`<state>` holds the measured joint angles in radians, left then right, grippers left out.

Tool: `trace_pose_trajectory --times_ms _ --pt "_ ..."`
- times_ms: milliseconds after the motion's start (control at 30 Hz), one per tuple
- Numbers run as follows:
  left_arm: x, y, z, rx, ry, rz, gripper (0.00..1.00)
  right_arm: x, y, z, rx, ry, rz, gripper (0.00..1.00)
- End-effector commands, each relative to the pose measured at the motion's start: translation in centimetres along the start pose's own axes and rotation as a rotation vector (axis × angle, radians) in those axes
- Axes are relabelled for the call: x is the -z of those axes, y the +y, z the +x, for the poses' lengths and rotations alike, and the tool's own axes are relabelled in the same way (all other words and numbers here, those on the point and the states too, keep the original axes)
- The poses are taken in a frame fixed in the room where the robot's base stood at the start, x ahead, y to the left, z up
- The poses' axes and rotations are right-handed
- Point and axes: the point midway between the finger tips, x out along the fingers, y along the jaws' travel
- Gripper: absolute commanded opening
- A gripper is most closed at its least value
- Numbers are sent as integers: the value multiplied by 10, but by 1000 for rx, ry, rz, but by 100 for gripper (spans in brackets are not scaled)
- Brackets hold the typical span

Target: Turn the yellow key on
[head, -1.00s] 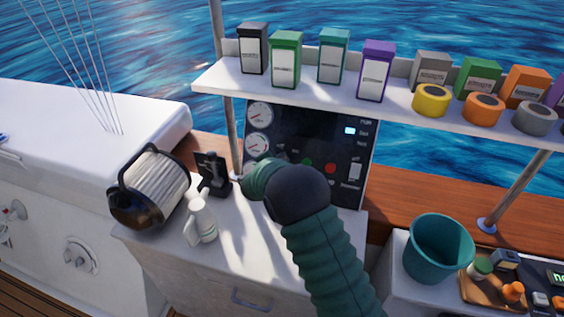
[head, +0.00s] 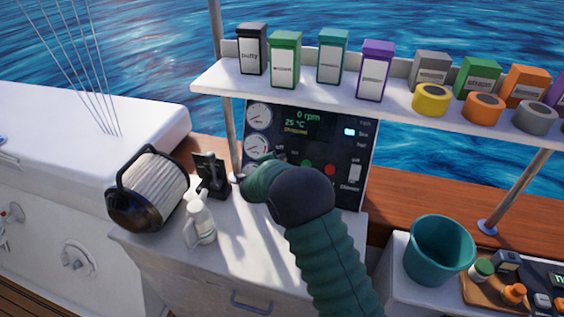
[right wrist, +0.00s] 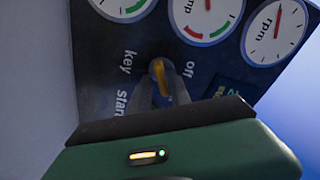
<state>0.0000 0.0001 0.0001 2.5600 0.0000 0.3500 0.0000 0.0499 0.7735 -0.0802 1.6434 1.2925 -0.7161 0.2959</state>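The yellow key (right wrist: 161,80) sits on the dark engine panel (right wrist: 105,62), beside the labels "off", "key" and "start" in the right wrist view. The two grey fingers of my right gripper (right wrist: 160,92) are on either side of it and look closed on it. In the head view my right gripper (head: 243,180) reaches the lower left of the panel (head: 345,150) and hides the key. The panel's display (head: 300,122) is lit and reads 0 rpm, 25 °C and a status line like "Stopped". My left gripper is in neither view.
A shelf (head: 225,82) with boxes and tape rolls hangs over the panel. A black lever (head: 211,172), a white spray bottle (head: 201,222) and a ribbed white filter-like canister (head: 152,190) stand left of my gripper. A teal bucket (head: 438,250) is at right.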

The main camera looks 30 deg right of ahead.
Motion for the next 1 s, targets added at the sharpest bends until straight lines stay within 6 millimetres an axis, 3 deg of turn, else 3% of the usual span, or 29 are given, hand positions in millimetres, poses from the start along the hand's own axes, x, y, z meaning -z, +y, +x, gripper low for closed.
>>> trace_pose_trajectory --times_ms 333,467,800,1000 --pt "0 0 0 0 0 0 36 0 -3 0 5 1 -1 33" --pt "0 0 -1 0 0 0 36 0 -4 -13 5 0 -1 33" --pt "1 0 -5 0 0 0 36 -1 -4 -107 7 -2 -1 33" --pt "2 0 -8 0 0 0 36 -2 -2 -152 5 -1 -2 33"
